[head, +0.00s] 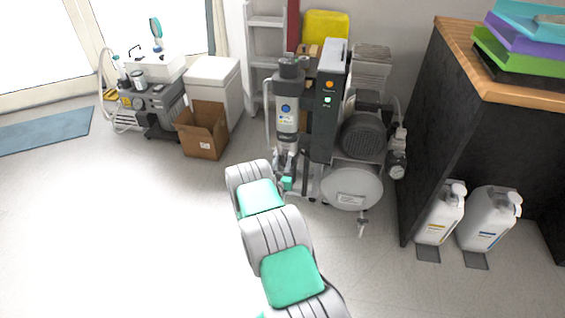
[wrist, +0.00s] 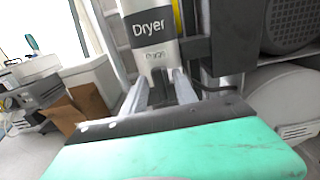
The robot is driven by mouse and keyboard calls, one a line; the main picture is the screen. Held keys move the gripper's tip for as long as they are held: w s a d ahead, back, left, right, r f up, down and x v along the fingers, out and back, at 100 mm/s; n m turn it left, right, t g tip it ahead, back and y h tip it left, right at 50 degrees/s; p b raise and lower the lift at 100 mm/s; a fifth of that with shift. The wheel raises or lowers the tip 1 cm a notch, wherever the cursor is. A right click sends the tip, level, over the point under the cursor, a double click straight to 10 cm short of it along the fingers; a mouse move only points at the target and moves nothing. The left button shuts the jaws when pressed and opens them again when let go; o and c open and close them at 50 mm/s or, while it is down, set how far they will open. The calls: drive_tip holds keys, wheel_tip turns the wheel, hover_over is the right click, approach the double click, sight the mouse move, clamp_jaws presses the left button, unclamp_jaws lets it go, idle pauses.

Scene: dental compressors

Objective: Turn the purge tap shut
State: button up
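The compressor has a white tank (head: 352,189) low at its right side. A small tap (head: 362,224) hangs below this tank, and I cannot make out its handle position. A grey dryer cylinder (head: 288,100) stands upright at the compressor's left; its label reads "Dryer" in the wrist view (wrist: 150,32). My gripper (wrist: 161,80) points at the dryer's lower end, with its two fingers apart and that lower end showing between and beyond them. I cannot tell whether they touch it. In the head view my arm partly hides this spot, and any tap there is unclear.
A dark cabinet (head: 450,110) stands close on the right, with two white jugs (head: 440,214) (head: 488,220) beside it. A cardboard box (head: 202,130) and a white bin (head: 213,82) stand left of the dryer.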

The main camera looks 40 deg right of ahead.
clamp_jaws()
idle(0.4)
drive_tip(key=shift+m, duration=0.4)
drive_tip(key=m+b, duration=0.2)
drive_tip(key=m, duration=0.1)
drive_tip(key=shift+f+m+b, duration=0.1)
drive_tip(key=shift+m+b, duration=0.2)
drive_tip(key=m+b, duration=0.1)
drive_tip(key=m, duration=0.1)
drive_tip(key=m+b, duration=0.1)
drive_tip(key=m, duration=0.1)
drive_tip(key=shift+s+d+f+m, duration=0.1)
drive_tip(key=shift+s+m, duration=0.05)
drive_tip(key=shift+m, duration=0.15)
drive_tip(key=m+b, duration=0.2)
drive_tip(key=m, duration=0.2)
drive_tip(key=shift+f+m+b, duration=0.1)
drive_tip(key=shift+m+b, duration=1.3)
drive_tip(key=shift+m, duration=1.1)
